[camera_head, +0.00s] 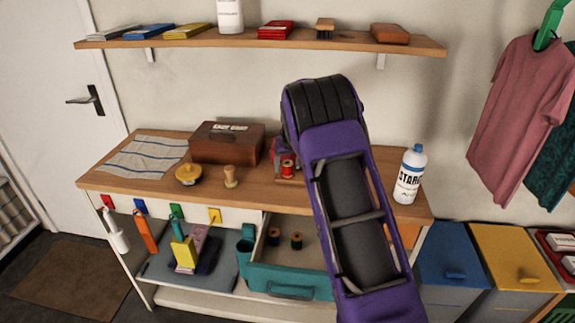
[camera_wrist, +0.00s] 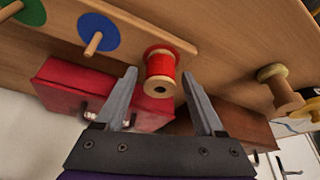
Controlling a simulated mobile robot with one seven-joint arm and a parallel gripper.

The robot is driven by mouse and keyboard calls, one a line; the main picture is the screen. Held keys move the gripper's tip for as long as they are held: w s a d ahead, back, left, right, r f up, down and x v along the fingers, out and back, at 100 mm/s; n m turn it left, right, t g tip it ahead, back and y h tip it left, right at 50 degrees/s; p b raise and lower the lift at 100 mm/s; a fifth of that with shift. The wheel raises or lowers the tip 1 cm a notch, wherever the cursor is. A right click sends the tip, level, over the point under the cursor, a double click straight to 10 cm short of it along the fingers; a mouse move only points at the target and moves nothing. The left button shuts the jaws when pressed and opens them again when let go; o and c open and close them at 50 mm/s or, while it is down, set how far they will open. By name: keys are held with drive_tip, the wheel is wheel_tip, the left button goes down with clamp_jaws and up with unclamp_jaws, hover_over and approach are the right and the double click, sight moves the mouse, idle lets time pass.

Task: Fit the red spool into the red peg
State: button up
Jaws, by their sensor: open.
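The red spool (camera_head: 288,169) stands at the left end of the wooden peg board (camera_head: 283,181) on the bench. In the wrist view, the spool (camera_wrist: 159,72) sits on the board (camera_wrist: 125,32) where a red disc shows around its base. I cannot tell whether the red peg is inside its dark hole. The blue disc with its bare peg (camera_wrist: 94,43) and a green disc (camera_wrist: 28,12) are beside it. My gripper (camera_wrist: 160,72) is open, its fingers on either side of the spool with visible gaps. In the head view, my arm hides the gripper.
A dark wooden box (camera_head: 228,143), a pale wooden spool (camera_head: 230,177) and a yellow pincushion-like item (camera_head: 188,174) stand left of the board. A white bottle (camera_head: 410,175) stands right of my arm. A teal drawer (camera_head: 290,281) is open, with two spools inside. A shelf (camera_head: 260,39) hangs above.

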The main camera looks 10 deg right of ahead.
drive_tip(key=shift+r, duration=0.3)
drive_tip(key=v, duration=1.1)
drive_tip(key=shift+s+r, duration=0.15)
drive_tip(key=shift+r, duration=0.25)
